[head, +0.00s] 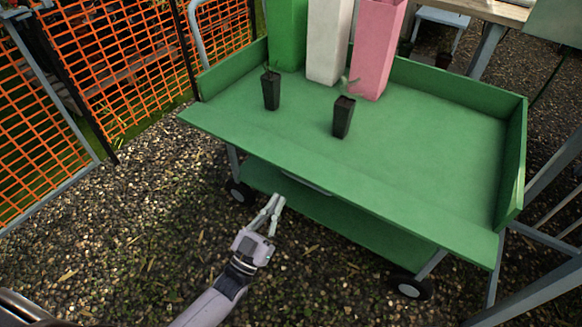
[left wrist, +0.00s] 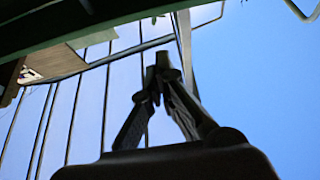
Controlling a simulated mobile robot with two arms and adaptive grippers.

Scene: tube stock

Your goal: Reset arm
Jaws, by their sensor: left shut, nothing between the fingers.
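My left gripper (head: 273,205) is in front of the green cart, low beside its front edge and clear of the things on top. It is shut and empty, pointing up toward the cart. In the left wrist view the fingertips of the left gripper (left wrist: 163,68) meet, with blue sky and thin dark bars behind them. My right gripper is not in view.
The green cart (head: 420,150) carries two small black pots with seedlings, one (head: 271,90) at left and one (head: 343,117) at centre. Green (head: 286,35), white (head: 328,40) and pink (head: 377,50) tall boxes stand behind. Orange mesh fencing (head: 120,60) is at left; gravel lies in front.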

